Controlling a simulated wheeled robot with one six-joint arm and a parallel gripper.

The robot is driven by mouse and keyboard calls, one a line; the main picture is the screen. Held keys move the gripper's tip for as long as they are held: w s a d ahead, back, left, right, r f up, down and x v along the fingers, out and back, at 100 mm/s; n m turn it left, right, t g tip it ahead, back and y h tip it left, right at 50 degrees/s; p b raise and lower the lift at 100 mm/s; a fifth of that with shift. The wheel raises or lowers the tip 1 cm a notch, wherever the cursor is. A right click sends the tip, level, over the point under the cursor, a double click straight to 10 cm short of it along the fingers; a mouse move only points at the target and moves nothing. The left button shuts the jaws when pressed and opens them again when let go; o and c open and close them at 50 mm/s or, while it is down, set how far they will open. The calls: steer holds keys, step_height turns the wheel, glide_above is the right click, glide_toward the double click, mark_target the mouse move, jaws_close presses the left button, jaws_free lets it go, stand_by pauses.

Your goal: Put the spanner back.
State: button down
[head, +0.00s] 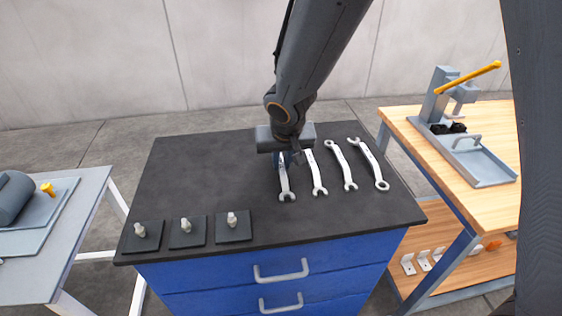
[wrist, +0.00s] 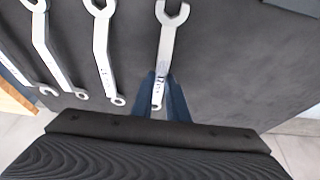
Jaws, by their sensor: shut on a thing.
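My gripper (head: 284,160) is over the dark bench top (head: 200,165), pointing down. In the wrist view its blue fingers (wrist: 162,98) are shut on the handle of a silver spanner (wrist: 168,40), near its ring end. The spanner's open jaw points away from the gripper. In the head view this held spanner (head: 286,185) is the leftmost in a row, its open end toward the front. Its upper part is hidden by the gripper. I cannot tell whether it touches the bench top.
Three more spanners lie to the right: one beside it (head: 315,173), a middle one (head: 341,165) and a far one (head: 371,165). Three dark plates with bolts (head: 187,238) line the front left edge. A wooden bench (head: 402,128) stands right, a grey table (head: 75,235) left. The bench top's left is clear.

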steer(key=c, duration=1.7)
jaws_free()
steer(key=shift+c, duration=0.2)
steer(key=shift+r+p, duration=0.35)
steer(key=v, duration=1.2)
steer(key=s+d+f+m+g, duration=0.1)
steer(key=s+d+f, duration=0.2)
steer(key=d, duration=0.5)
steer(key=s+d+f+m+g, duration=0.1)
steer(key=s+d, duration=0.3)
steer(key=d, duration=0.4)
steer(key=s+d+f+m+g+h, duration=0.1)
steer(key=s+d+f, duration=0.2)
steer(key=d, duration=0.5)
steer(key=shift+s+f, duration=0.4)
steer(key=shift+f, duration=0.45)
steer(key=shift+a, duration=0.1)
